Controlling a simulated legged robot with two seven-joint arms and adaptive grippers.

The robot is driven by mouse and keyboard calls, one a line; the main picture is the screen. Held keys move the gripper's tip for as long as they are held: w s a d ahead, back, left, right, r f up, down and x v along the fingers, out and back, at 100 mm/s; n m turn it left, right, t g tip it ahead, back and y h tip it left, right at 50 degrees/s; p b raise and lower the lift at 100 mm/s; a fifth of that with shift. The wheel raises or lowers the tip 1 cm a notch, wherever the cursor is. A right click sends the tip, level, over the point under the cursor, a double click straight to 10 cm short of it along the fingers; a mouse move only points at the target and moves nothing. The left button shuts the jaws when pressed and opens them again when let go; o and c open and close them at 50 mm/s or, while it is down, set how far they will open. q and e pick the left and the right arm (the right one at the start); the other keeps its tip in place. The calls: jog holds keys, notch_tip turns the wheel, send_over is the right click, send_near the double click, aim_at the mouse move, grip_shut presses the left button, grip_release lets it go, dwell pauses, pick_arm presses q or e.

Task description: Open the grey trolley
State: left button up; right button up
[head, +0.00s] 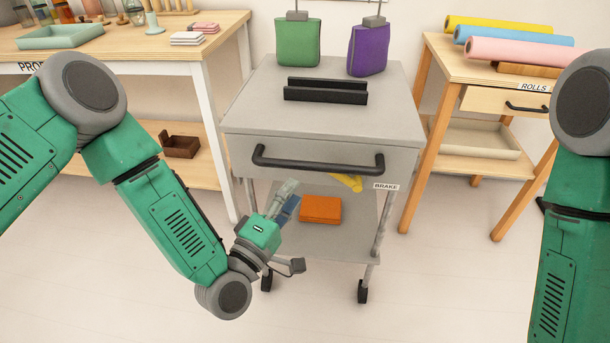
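The grey trolley (405,115) stands in the middle of the head view, on black casters. Its drawer front (315,177) looks flush with the body, so the drawer appears shut. A black bar handle (318,166) runs across that front. My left gripper (289,190) is in front of the trolley, below the left part of the handle and apart from it. Its fingers are small and overlap in this view, so their opening is unclear. My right arm comes down at the right edge, and its gripper is out of view.
A black slotted rack (326,91) stands on the trolley top; green (298,42) and purple (368,50) bags hang behind. An orange box (320,209) lies on the lower shelf. A prop table (130,55) is left, a table with rolls (520,50) right. Floor in front is clear.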

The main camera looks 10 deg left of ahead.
pick_arm(q)
jog(key=v, duration=0.4)
jog(key=shift+w, duration=0.1)
dwell(0.3)
jog(key=s+a+f+m+g+y+p, duration=0.2)
jog(key=s+a+f+m+g, duration=0.1)
jog(key=s+f+m+g, duration=0.25)
jog(key=s+a+f+m+g+y+p, duration=0.1)
jog(key=s+a+f+m+g+p, duration=0.2)
jog(key=s+f+g, duration=0.35)
jog(key=s+a+f+m+g+y, duration=0.1)
jog(key=s+a+m+g+y, duration=0.3)
jog(key=s+a, duration=0.8)
jog(key=shift+s+f+g+y+p, duration=0.15)
jog(key=shift+s+g+y+p, duration=0.3)
jog(key=shift+s+g, duration=0.4)
